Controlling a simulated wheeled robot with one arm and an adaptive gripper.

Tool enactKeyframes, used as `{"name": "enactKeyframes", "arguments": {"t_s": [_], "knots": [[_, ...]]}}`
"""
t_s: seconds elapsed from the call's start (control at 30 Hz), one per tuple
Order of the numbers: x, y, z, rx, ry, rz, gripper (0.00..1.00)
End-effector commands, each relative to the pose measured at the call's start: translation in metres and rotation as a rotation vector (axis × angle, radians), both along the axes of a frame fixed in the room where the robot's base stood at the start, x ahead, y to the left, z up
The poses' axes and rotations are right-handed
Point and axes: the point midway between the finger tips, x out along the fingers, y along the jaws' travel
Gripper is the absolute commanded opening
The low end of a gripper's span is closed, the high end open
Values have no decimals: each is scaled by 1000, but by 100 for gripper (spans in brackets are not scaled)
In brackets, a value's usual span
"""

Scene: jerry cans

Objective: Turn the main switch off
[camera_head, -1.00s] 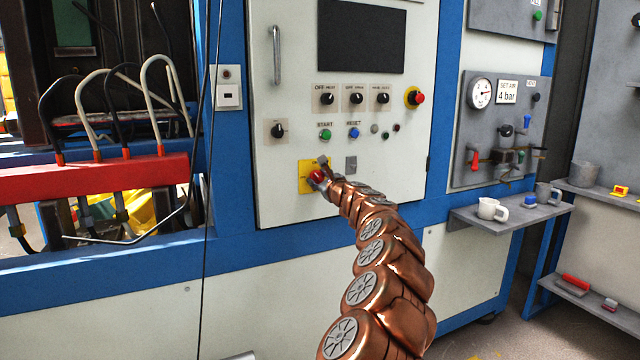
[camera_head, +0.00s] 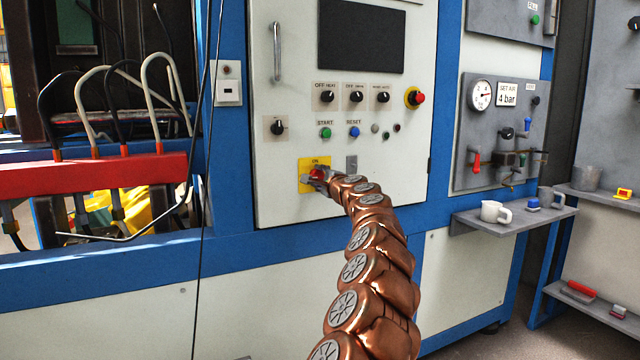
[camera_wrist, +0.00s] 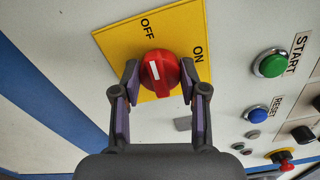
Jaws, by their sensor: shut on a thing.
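The main switch is a red round knob (camera_wrist: 160,72) on a yellow plate (camera_wrist: 118,40) marked OFF and ON. The knob also shows in the head view (camera_head: 317,174), low on the white cabinet door, partly covered by my gripper. My gripper (camera_wrist: 158,75) is shut on the knob, one finger on each side of it. It also shows at the plate in the head view (camera_head: 322,177). In the wrist view, the knob's short white mark runs roughly up and down, its upper end toward the OFF lettering; ON lies up and to the right.
A green START button (camera_head: 326,132) and blue RESET button (camera_head: 354,132) sit above the switch. A red emergency button (camera_head: 416,97) is at upper right. A shelf (camera_head: 470,221) holds a white mug (camera_head: 493,212). A thin dark cable (camera_head: 204,200) hangs left of the door.

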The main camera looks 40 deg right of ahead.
Motion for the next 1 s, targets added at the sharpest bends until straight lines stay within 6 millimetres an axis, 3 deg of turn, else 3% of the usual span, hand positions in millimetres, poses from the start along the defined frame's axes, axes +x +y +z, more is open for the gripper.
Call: {"name": "enactKeyframes", "arguments": {"t_s": [0.7, 0.73, 1.0], "knots": [[0, 0, 0, -74, 26, 0, 8], [0, 0, 0, -74, 26, 0, 44], [0, 0, 0, -73, 25, 0, 68]]}}
